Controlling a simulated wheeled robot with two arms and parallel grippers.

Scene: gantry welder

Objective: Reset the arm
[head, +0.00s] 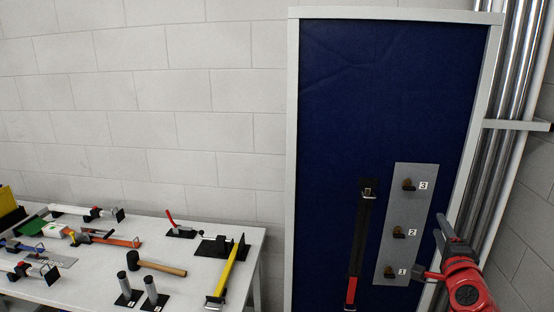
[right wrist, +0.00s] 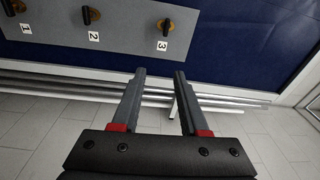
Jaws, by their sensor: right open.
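My right gripper (head: 428,252) is at the lower right of the head view, at the end of a red and black arm. Its two fingers are apart with nothing between them, and the right wrist view shows the same open gap (right wrist: 160,73). In the right wrist view the plate (right wrist: 124,28) lies beyond the fingertips, and no touch shows. My left gripper is not in view.
The plate is on a blue panel (head: 350,90) with a pale frame. A black and red bar tool (head: 361,245) hangs left of it. Metal pipes (head: 503,150) run up the right side. A white table (head: 190,262) at left holds a mallet (head: 155,265), a yellow-handled tool (head: 228,270) and several other tools.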

